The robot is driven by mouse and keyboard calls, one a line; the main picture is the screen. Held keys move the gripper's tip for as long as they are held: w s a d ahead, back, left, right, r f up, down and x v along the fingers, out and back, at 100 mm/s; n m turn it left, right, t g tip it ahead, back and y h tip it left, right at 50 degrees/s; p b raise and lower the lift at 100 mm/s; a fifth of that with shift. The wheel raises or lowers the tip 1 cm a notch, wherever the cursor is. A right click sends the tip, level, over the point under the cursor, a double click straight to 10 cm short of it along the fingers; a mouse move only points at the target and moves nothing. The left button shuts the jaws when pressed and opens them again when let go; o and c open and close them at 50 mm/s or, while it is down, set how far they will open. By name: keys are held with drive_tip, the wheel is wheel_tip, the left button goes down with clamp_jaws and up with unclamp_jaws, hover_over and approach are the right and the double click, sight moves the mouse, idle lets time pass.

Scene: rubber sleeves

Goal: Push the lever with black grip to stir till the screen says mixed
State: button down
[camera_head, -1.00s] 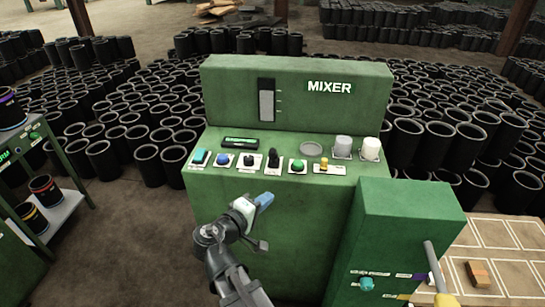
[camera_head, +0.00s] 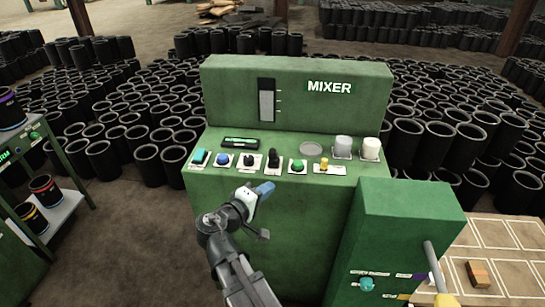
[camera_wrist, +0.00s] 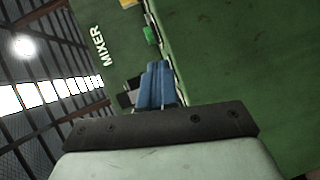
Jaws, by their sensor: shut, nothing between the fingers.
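The green mixer (camera_head: 290,85) has a sloped control panel with a row of controls. The tall black-gripped lever (camera_head: 274,158) stands upright near the middle of the row, right of a shorter black control (camera_head: 249,160). A small dark screen (camera_head: 240,142) at the panel's upper left shows green text too small to read. My gripper (camera_head: 265,188), with blue fingers, is shut and empty, just in front of and below the panel edge, apart from the lever. In the wrist view the shut fingers (camera_wrist: 158,84) point along the panel, with a dark part partly hidden behind them at left.
A blue button (camera_head: 222,159), a green button (camera_head: 298,165) and a yellow control (camera_head: 325,167) flank the lever. Two pale cylinders (camera_head: 343,146) stand at the panel's right. A green cabinet (camera_head: 410,215) juts forward at right. Black sleeves (camera_head: 150,160) crowd the floor behind.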

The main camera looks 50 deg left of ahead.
sight(270, 154)
drive_tip(key=shift+w+a+r, duration=0.7)
drive_tip(key=shift+w+a, duration=0.3)
drive_tip(key=shift+w+a+r, duration=0.65)
drive_tip(key=shift+w+a, duration=0.3)
drive_tip(key=shift+w+a, duration=0.1)
idle(0.7)
drive_tip(key=shift+w+a+r, duration=0.15)
drive_tip(key=shift+w, duration=0.05)
drive_tip(key=shift+w+a+r, duration=0.45)
drive_tip(key=shift+w+a, duration=0.2)
drive_tip(key=shift+w+a+r, duration=0.45)
drive_tip(key=shift+w+a, duration=0.2)
idle(3.8)
